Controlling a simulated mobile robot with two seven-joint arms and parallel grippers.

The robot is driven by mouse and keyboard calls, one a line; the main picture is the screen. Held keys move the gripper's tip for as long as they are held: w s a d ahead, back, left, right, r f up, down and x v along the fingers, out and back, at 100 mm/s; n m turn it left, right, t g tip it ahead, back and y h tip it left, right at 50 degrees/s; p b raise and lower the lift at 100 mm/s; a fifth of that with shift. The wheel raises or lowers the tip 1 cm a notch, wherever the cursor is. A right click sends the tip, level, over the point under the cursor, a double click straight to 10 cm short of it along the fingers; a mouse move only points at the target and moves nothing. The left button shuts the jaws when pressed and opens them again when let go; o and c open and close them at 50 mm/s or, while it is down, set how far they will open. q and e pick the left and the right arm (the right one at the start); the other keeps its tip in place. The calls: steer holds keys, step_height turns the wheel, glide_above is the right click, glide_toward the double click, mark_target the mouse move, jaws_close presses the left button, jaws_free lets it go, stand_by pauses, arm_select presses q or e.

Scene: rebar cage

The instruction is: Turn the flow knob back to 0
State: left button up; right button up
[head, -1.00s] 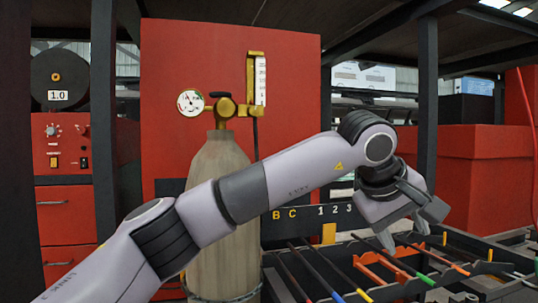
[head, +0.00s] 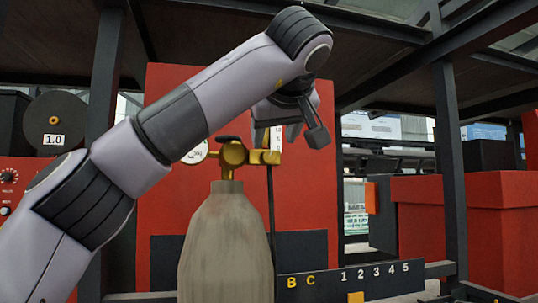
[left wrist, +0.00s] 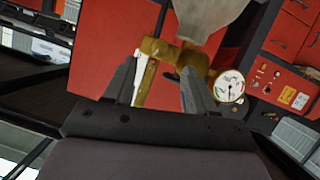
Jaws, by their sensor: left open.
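The brass regulator (head: 232,155) sits on top of the grey gas cylinder (head: 226,240), with a round gauge (head: 197,153) at its left. A brass block (head: 265,157) at its right is the foot of the upright flow tube (head: 277,138). I cannot pick out the flow knob for certain, nor read its setting. My left gripper (head: 277,137) points down, just above the brass block, and partly hides the tube. In the left wrist view its open fingers (left wrist: 158,90) straddle the tube foot (left wrist: 152,48), apparently without gripping. The gauge (left wrist: 229,86) is beside the right finger.
A red panel (head: 300,200) stands behind the cylinder. A dark rail with letters and numbers (head: 375,275) runs at lower right. Dark posts (head: 450,170) and red boxes (head: 475,205) stand at right. A dark reel marked 1.0 (head: 54,108) is at left.

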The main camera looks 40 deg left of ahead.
mark_target(269, 156)
arm_select(q)
steer(key=x, duration=0.6)
steer(key=shift+w+a+f, duration=0.15)
steer(key=shift+w+f, duration=0.05)
jaws_close()
